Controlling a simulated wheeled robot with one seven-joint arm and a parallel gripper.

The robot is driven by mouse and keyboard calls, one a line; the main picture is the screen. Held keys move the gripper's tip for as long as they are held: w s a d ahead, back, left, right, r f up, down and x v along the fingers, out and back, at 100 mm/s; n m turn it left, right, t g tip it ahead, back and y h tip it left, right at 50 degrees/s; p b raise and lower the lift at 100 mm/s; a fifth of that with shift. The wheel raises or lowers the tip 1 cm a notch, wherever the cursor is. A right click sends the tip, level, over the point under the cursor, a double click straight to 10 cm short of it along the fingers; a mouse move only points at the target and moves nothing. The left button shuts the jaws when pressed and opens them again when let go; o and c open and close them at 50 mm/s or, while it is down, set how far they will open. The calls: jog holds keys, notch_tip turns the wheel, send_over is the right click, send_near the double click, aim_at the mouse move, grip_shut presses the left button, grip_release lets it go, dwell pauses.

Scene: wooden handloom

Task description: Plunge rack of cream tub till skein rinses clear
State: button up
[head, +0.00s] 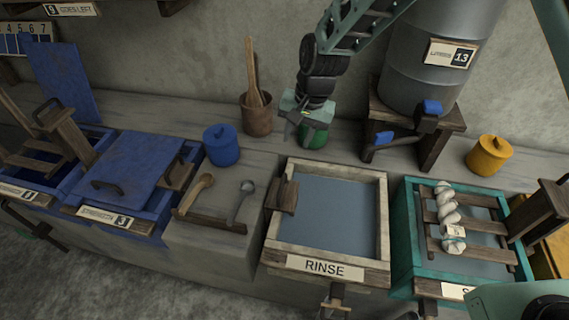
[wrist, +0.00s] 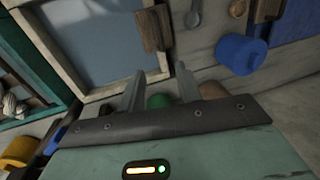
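The cream tub (head: 379,215), labelled RINSE, stands at centre right full of grey-blue liquid. A brown wooden piece (head: 288,196) sits on its left rim. No rack or skein shows in this tub. A twisted white skein (head: 446,204) lies on a slatted wooden rack (head: 489,227) in the teal tub (head: 404,240) to its right. My gripper (head: 300,117) is behind the cream tub, near a green pot (head: 315,137). In the wrist view, the gripper's fingers (wrist: 160,88) are apart with nothing held, and the cream tub (wrist: 62,57) is upper left.
A blue lidded pot (head: 221,147), a brown pot with sticks (head: 257,118) and two ladles (head: 243,203) are left of the cream tub. Blue tubs (head: 130,165) lie farther left. A grey barrel (head: 425,60) on a wooden stand and a yellow pot (head: 489,157) are at right.

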aim_at(283, 182)
jog(key=a+f+p, duration=0.1)
jog(key=f, duration=0.4)
jog(key=a+f+p, duration=0.1)
jog(key=f, duration=0.5)
jog(key=a+f+p, duration=0.1)
jog(key=f+p, duration=0.1)
jog(key=f, duration=0.4)
jog(key=shift+w+a+f, duration=0.1)
jog(key=shift+w+a, duration=0.05)
jog(key=shift+w, duration=0.15)
grip_shut()
